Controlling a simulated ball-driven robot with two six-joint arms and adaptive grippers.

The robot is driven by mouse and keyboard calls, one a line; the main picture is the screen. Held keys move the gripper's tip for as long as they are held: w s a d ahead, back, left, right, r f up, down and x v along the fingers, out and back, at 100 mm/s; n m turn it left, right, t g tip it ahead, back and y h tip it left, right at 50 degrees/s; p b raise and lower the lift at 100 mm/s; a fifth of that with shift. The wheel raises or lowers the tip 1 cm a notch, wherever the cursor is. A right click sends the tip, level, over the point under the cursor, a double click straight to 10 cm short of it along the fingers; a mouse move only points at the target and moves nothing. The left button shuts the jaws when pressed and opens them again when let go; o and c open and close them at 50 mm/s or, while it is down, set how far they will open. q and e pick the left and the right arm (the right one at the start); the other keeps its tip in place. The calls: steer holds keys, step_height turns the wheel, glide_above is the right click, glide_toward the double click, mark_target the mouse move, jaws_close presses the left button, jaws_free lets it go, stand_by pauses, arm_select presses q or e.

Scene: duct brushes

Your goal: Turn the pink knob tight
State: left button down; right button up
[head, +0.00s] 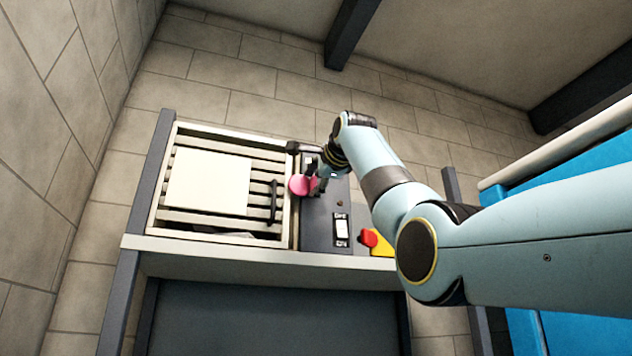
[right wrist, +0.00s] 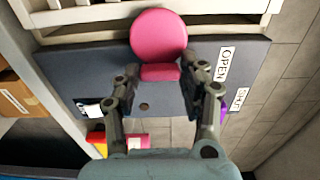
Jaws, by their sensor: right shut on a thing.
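The pink knob (head: 299,185) sits on the dark grey panel (head: 318,229) right of a slatted vent. In the right wrist view the knob (right wrist: 159,38) shows a round pink disc with a narrower pink part below it. My right gripper (head: 314,181) is at the knob from its right side. In the right wrist view its two fingers (right wrist: 160,84) are on either side of the narrower pink part, shut on it. The fingers hide part of the panel. My left gripper is not in view.
A slatted vent (head: 207,217) with a white sheet (head: 208,182) and a dark handle (head: 273,203) stands left of the panel. A red and yellow switch (head: 369,238) is at the lower right. An OPEN label (right wrist: 224,64) is beside the fingers.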

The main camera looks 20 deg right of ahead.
steer(key=shift+f, duration=0.1)
steer(key=o, duration=1.2)
steer(key=shift+w, duration=0.1)
steer(key=shift+c, duration=0.2)
steer(key=s, duration=1.2)
steer(key=shift+d, duration=0.25)
